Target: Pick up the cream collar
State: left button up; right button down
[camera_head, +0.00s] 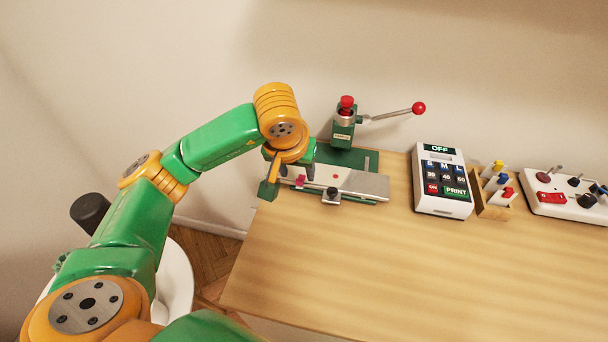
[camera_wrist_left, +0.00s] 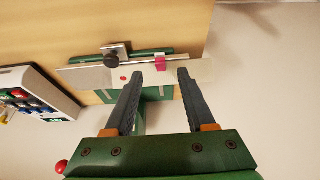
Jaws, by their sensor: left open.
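A pale cream strip (camera_wrist_left: 145,77) with a red dot lies on the jig at the table's back left edge. It looks like the cream collar, but I cannot clearly tell it from the plate under it. It also shows in the head view (camera_head: 335,177). My left gripper (camera_head: 290,172) is over the left end of the jig. In the left wrist view its two dark fingers (camera_wrist_left: 158,76) are apart, with a pink clip (camera_wrist_left: 160,62) seen between their tips. Nothing is held between them. My right gripper is not in view.
The jig's grey plate (camera_head: 368,185) has a black knob (camera_head: 332,193). Behind it stands a green press (camera_head: 345,125) with a red-knobbed lever. To the right are a keypad box (camera_head: 443,182), a wooden marker holder (camera_head: 492,205) and a switch panel (camera_head: 565,197). The table front (camera_head: 380,265) is clear.

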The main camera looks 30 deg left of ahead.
aim_at(299, 181)
pick_arm(q)
jog(key=x, duration=0.5)
jog(key=shift+s+p, duration=0.15)
jog(key=shift+p, duration=0.2)
grip_shut()
